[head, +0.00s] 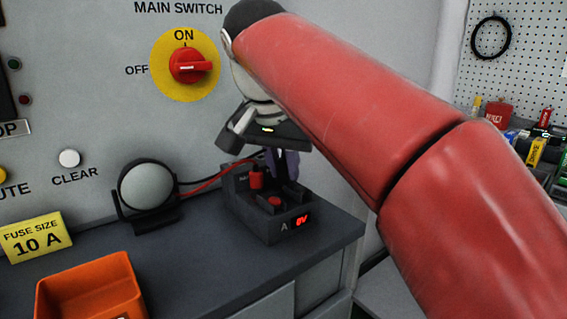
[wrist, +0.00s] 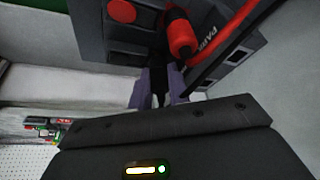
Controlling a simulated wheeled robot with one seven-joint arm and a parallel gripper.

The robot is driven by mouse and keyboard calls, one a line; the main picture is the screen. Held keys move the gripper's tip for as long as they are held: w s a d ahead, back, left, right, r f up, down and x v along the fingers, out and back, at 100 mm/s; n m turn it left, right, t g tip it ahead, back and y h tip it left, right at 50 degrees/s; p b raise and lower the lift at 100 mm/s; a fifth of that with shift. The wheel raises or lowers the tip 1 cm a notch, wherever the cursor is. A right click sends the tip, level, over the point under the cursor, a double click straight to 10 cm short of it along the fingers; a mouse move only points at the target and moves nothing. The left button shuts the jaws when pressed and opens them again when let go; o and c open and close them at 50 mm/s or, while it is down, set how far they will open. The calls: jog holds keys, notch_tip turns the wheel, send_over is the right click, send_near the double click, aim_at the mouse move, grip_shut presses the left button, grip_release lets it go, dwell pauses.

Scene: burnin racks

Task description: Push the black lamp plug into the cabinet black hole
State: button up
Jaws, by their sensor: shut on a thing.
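The cabinet (head: 262,222) is a small dark box with a red display on its front, standing on the grey bench. A red plug (head: 257,178) stands in its top left part; it also shows in the wrist view (wrist: 182,38). My gripper (head: 286,172) is over the right part of the box, fingers pointing down. In the wrist view its purple fingers (wrist: 159,98) are shut on a dark piece, the black lamp plug (wrist: 157,80), close against the box. The black hole is hidden, so I cannot tell whether the plug is in it. The lamp (head: 147,186) stands left of the box.
A red and a black cable run from the lamp to the box. A red button (head: 274,202) is on the box. An orange bin (head: 92,290) and a yellow fuse sign (head: 36,238) are at left. The main switch (head: 188,66) is on the panel behind.

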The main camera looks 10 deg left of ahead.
jog(key=shift+f, duration=0.35)
jog(key=o, duration=0.9)
jog(key=shift+c, duration=0.7)
jog(key=shift+a+r, duration=0.1)
